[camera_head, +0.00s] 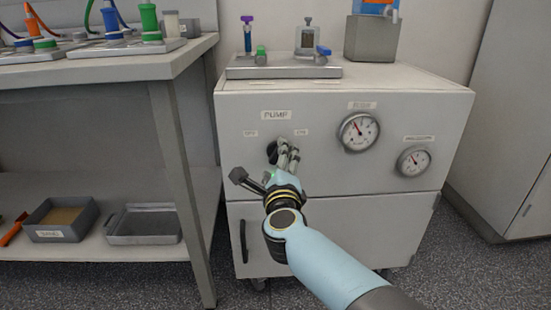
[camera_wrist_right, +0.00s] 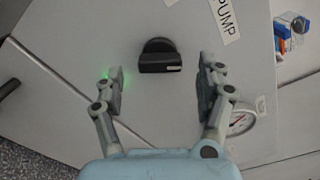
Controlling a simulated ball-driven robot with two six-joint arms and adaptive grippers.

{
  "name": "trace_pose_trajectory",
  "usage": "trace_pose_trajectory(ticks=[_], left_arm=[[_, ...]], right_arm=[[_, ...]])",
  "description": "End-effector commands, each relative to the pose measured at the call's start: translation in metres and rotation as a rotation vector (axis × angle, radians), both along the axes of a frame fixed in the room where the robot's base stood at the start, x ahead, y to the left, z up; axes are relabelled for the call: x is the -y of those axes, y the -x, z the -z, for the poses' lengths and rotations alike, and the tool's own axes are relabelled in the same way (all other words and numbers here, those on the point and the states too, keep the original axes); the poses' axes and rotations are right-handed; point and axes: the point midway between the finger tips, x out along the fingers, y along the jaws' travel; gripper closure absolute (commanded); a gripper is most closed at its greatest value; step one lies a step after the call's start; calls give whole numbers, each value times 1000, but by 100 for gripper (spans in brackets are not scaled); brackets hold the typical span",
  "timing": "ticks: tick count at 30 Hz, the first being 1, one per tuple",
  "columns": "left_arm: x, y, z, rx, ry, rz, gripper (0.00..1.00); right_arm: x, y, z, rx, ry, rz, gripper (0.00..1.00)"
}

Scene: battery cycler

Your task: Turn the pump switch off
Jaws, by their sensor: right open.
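The black pump switch (camera_head: 271,149) is on the front of the white cabinet (camera_head: 330,165), below the PUMP label (camera_head: 276,115). In the head view my right gripper covers part of it. In the right wrist view the switch (camera_wrist_right: 160,56) shows whole, as a round base with a thick bar handle. My right gripper (camera_head: 281,158) is open at the panel. In the wrist view its fingers (camera_wrist_right: 164,78) stand on either side of the switch, apart from it, with nothing held. Which side label the handle points to, I cannot tell. My left gripper is in neither view.
Two gauges, one upper (camera_head: 359,132) and one lower (camera_head: 413,161), are right of the switch. A tray (camera_head: 283,71) with valves and a grey block (camera_head: 371,39) stand on the cabinet top. A bench (camera_head: 175,65) with bins below is at left.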

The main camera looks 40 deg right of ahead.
Motion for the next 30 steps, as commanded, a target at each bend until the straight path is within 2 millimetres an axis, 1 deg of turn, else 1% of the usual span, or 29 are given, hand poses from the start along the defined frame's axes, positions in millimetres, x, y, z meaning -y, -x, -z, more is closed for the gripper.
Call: trace_pose_trajectory(ticks=[1, 3, 7, 11, 17, 20, 30], left_arm=[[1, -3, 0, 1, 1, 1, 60], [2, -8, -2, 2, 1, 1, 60], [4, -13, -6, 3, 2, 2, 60], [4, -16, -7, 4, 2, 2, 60], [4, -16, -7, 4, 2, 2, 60], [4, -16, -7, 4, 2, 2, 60], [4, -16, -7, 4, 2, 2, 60]], right_arm=[[5, -8, 1, 0, 1, 1, 27], [10, -16, 1, 0, 0, 0, 27], [16, -27, 1, -1, 1, 0, 27], [19, -30, 1, -2, 0, 0, 27], [19, -30, 1, -2, 0, 0, 27], [19, -30, 1, -1, -1, 0, 39], [18, -30, 1, -2, -1, 0, 83]])
